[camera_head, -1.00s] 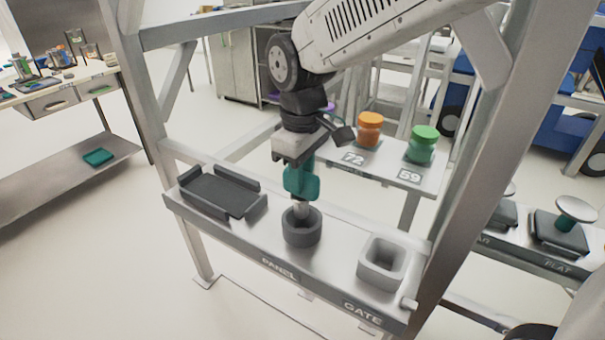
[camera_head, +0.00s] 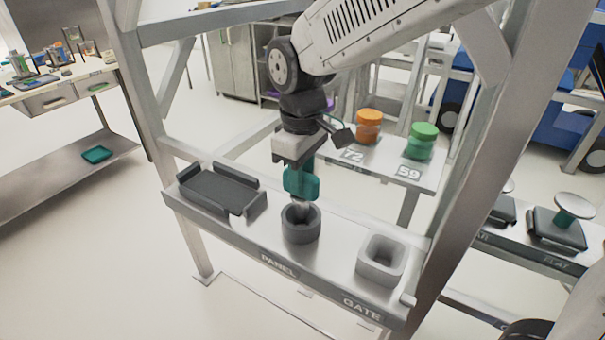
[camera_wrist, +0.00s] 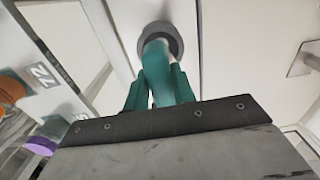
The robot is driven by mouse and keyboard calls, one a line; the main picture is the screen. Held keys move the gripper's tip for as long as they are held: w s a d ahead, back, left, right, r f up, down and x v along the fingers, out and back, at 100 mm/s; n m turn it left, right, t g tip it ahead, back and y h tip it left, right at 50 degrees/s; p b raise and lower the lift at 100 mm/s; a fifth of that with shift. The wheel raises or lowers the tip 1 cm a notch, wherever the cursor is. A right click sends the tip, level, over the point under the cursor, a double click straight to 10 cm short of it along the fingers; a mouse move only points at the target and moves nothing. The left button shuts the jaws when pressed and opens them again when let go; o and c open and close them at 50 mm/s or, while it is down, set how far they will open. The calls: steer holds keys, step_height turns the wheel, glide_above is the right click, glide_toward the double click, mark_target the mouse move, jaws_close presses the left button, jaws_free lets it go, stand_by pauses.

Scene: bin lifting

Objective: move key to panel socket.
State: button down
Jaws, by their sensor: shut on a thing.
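The key has a teal handle (camera_head: 302,184) and a pale metal tip, and it hangs upright below my gripper (camera_head: 300,166). My gripper is shut on the key's handle. The round dark grey panel socket (camera_head: 301,228) stands on the shelf above the PANEL label. The key's tip is at the socket's opening, and its lowest end is hidden by the rim. In the wrist view the key (camera_wrist: 158,75) points at the grey ring of the socket (camera_wrist: 160,32); I cannot tell how deep the tip sits.
A dark tray (camera_head: 218,190) lies left of the socket, and a square grey socket (camera_head: 381,262) stands right by the GATE label. An orange jar (camera_head: 368,127) and a green jar (camera_head: 421,141) stand behind. Frame posts flank the shelf.

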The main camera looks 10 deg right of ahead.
steer(key=shift+f, duration=1.95)
stand_by(0.5)
steer(key=c, duration=0.5)
jaws_free()
steer(key=shift+r, duration=4.5)
